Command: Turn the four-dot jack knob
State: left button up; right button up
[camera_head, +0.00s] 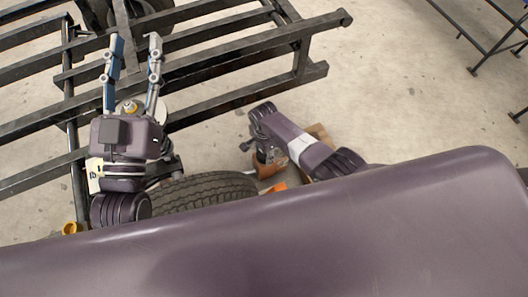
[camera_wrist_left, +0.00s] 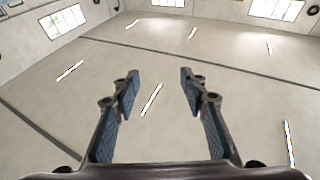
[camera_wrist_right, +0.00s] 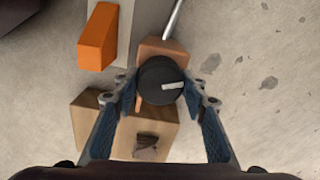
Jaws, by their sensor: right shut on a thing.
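A round black knob (camera_wrist_right: 158,92) with a pale bar-shaped mark on top sits in the right wrist view. I cannot make out four dots on it. My right gripper (camera_wrist_right: 163,84) is shut on this knob, with one blue-padded finger on each side. In the head view my right gripper (camera_head: 265,150) points down beside the tyre, and the knob is hidden there. My left gripper (camera_head: 135,45) is open and empty over the black frame.
Brown and tan blocks (camera_wrist_right: 88,120) and an orange block (camera_wrist_right: 97,37) lie close around the knob, with a metal rod (camera_wrist_right: 173,18) beyond. The black metal frame (camera_head: 215,95) fills the upper left.

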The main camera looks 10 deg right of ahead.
jog(key=n+p, duration=0.1)
jog(key=n, duration=0.3)
jog(key=shift+s+a+n, duration=0.1)
jog(key=shift+a+n, duration=0.05)
jog(key=shift+n, duration=0.25)
jog(key=n, duration=0.3)
jog(key=shift+n+p, duration=0.3)
jog(key=shift+p, duration=0.05)
jog(key=n, duration=0.4)
jog(key=shift+n, duration=0.3)
jog(key=n, duration=0.6)
jog(key=shift+p, duration=0.3)
jog(key=n, duration=1.2)
pick_arm(q)
notch_tip(320, 180, down, 12)
jog(key=a+g+y, duration=0.1)
jog(key=g, duration=0.5)
jog(key=shift+a+y, duration=0.3)
jog(key=shift+y, duration=0.1)
pick_arm(e)
jog(key=shift+n, duration=0.9)
pick_arm(q)
jog(key=shift+w, duration=0.1)
